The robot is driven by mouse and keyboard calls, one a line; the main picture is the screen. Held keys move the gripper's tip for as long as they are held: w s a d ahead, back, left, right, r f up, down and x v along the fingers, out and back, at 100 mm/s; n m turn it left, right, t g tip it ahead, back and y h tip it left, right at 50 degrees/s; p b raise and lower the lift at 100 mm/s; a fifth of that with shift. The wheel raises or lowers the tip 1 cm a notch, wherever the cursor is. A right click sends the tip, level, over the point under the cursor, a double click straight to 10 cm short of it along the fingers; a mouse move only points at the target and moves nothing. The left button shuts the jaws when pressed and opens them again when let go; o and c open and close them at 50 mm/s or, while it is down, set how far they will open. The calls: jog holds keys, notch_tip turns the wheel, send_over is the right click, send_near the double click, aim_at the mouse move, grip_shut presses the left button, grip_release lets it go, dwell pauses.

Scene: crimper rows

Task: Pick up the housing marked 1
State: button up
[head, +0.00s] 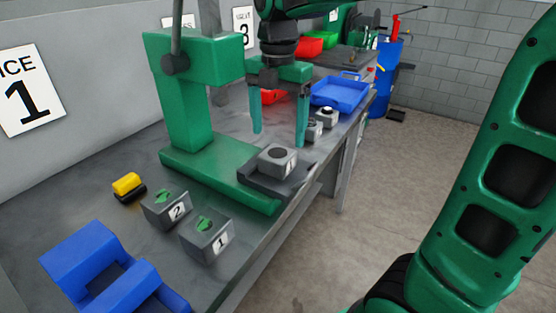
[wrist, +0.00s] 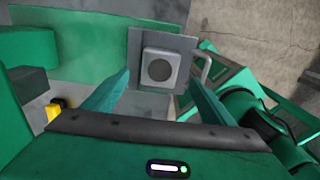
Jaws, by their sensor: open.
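A grey housing (head: 277,158) with a dark round top and a white label that seems to read 1 sits on the dark plate (head: 262,180) of the green press (head: 188,100). It also shows in the wrist view (wrist: 160,68), near the upper middle, upright on its plate. My gripper (head: 279,138) is open and empty, pointing down above the housing. In the wrist view my gripper (wrist: 159,82) has its fingers apart, one to each side of the housing in the picture. I cannot tell the exact height gap.
Grey blocks with green tops, marked 1 (head: 207,240) and 2 (head: 167,210), stand at the front. Two more housings (head: 327,118) (head: 312,129) stand behind by a blue tray (head: 340,93). A yellow-and-black item (head: 128,186) and blue holder (head: 100,268) are at left.

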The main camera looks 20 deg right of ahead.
aim_at(277, 152)
jog(key=shift+w+f, duration=0.1)
jog(key=shift+f, duration=2.6)
jog(key=c, duration=1.9)
jog(key=shift+r, duration=0.15)
